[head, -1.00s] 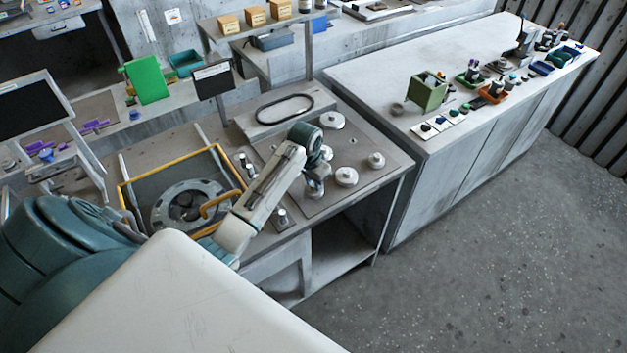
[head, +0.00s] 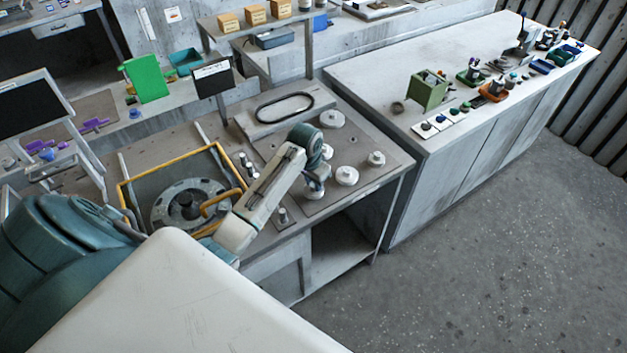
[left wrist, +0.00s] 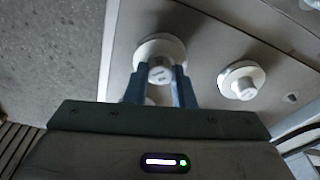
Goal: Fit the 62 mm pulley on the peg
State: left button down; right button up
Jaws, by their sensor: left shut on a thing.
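My left gripper (head: 315,187) points down over the grey plate on the bench. In the left wrist view its two fingers (left wrist: 158,88) are shut on the raised hub of a pale round pulley (left wrist: 152,50). The pulley appears to be at plate level; I cannot tell whether it touches the plate. Other pale pulleys lie on the plate: a large one (head: 332,118), one beside the gripper (head: 346,176) and one to the right (head: 376,159). I cannot read which is 62 mm. I cannot pick out the peg with certainty. My right gripper is not in view.
A yellow-edged frame (head: 128,194) around a grey ring-shaped housing (head: 160,214) stands left of my forearm. Several small metal posts stand between it and the plate. A black belt loop (head: 284,108) lies on a pale block behind. A long bench (head: 395,75) stands right.

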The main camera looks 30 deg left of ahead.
pick_arm(q)
jog(key=shift+f, duration=0.65)
dwell(0.4)
jog(key=c, duration=1.1)
grip_release()
jog(key=shift+c, duration=0.2)
jog(key=shift+r, duration=0.1)
jog(key=shift+r, duration=3.65)
jog(key=shift+s, duration=0.1)
